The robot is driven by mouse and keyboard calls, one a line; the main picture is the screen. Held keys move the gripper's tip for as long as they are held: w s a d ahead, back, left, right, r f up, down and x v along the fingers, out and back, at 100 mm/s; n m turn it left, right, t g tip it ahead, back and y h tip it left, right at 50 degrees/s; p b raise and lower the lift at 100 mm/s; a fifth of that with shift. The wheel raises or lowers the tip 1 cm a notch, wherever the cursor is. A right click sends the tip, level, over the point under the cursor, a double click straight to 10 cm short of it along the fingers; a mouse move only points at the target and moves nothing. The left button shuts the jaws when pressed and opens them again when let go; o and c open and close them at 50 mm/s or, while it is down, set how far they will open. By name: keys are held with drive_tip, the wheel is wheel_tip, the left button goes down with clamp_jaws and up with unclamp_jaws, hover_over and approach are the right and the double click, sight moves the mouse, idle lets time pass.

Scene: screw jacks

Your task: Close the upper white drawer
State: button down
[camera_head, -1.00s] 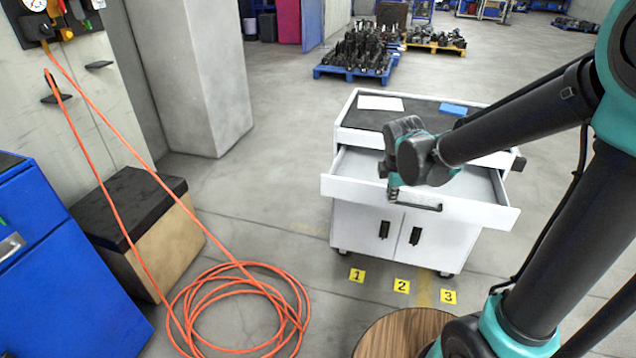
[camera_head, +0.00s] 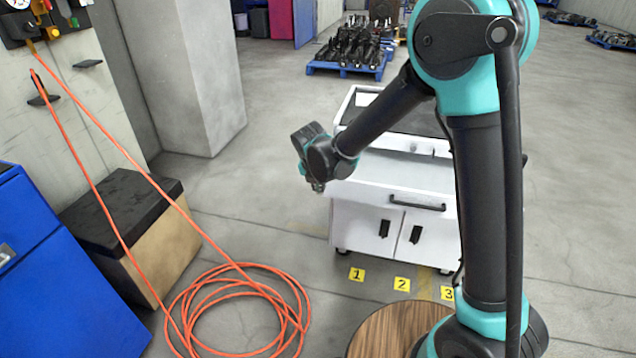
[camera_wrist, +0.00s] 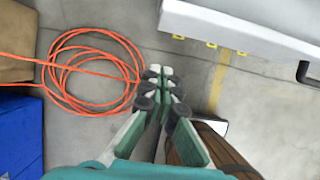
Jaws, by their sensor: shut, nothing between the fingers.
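The white cabinet (camera_head: 350,225) stands at the centre of the head view. Its white drawer (camera_head: 375,195) is pulled out, with a black bar handle (camera_head: 417,203) on its front. My gripper (camera_head: 317,187) is shut and empty, pointing down and overlapping the drawer's left end in the picture. I cannot tell whether they touch. In the wrist view, the drawer front (camera_wrist: 245,25) lies up and right of the shut fingertips (camera_wrist: 160,75). My arm hides the cabinet's right side.
An orange hose (camera_head: 240,310) lies coiled on the floor at left. A box with a black lid (camera_head: 125,200) and a blue cabinet (camera_head: 60,270) stand farther left. A round wooden top (camera_head: 385,330) is below the drawer. Open floor lies left of the white cabinet.

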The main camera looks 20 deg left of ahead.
drive_tip(key=w+f, duration=0.4)
drive_tip(key=w, duration=0.1)
drive_tip(key=shift+w, duration=0.3)
drive_tip(key=shift+w+r, duration=0.1)
